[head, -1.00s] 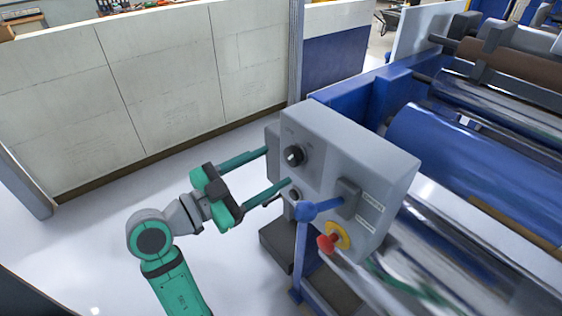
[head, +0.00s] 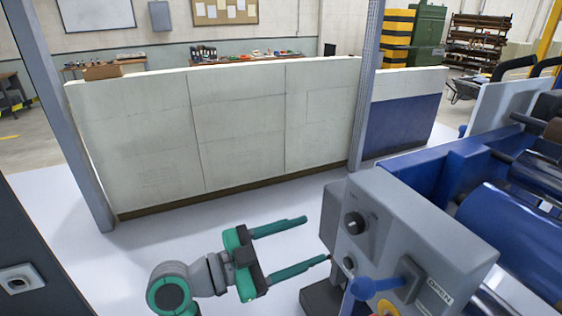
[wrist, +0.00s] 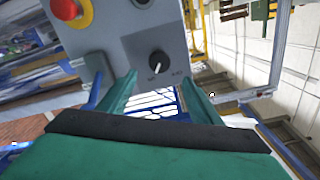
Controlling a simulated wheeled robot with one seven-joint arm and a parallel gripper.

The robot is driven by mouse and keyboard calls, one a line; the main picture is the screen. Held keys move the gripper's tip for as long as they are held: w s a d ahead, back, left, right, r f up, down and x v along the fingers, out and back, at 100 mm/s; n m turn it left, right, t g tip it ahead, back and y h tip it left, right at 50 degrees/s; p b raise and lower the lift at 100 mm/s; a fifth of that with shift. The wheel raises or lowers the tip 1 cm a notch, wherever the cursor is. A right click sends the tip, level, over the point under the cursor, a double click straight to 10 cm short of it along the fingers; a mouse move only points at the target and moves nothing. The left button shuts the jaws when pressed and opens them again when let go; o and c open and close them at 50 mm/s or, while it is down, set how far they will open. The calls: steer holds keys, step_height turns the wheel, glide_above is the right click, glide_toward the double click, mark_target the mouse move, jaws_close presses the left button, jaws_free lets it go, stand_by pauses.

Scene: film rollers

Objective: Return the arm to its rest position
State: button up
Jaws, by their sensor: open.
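My gripper (head: 318,239) is green with a dark palm and two long fingers. It is open and empty, pointing right toward the grey control box (head: 400,240). The fingertips are near the box's left side; a gap shows at the upper finger, and I cannot tell whether the lower one is clear. In the wrist view the box (wrist: 120,38) lies ahead of the fingers, with a black rotary knob (wrist: 159,62) just beyond them. The knob also shows in the head view (head: 355,223).
A blue lever (head: 375,287) sticks out from the box front. A red button (wrist: 66,9) on a yellow ring shows in the wrist view. Blue rollers (head: 510,235) fill the right. A pale low wall (head: 235,130) stands behind; white floor (head: 150,240) is free at left.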

step_height(320, 180, down, 22)
steer(key=w+a+n+t+y, duration=0.1)
steer(key=n+t+y, duration=0.75)
steer(key=n, duration=0.65)
steer(key=s+a+f+n+y, duration=0.2)
steer(key=s+f+n+y, duration=0.1)
steer(key=s+f, duration=0.3)
steer(key=s+a+f+n+y, duration=0.1)
steer(key=s+a+f+y, duration=0.1)
steer(key=s+f, duration=0.35)
steer(key=s+a+f+n+y, duration=0.1)
steer(key=s+a+f+y, duration=0.15)
steer(key=s, duration=0.55)
steer(key=s+r, duration=0.2)
steer(key=s, duration=0.4)
steer(key=s+r+m+y, duration=0.1)
steer(key=s+r, duration=0.1)
steer(key=s, duration=0.5)
steer(key=shift+s+d+r+m+t, duration=0.2)
steer(key=shift+d+r+m+t, duration=0.1)
steer(key=shift+d+r+t, duration=0.1)
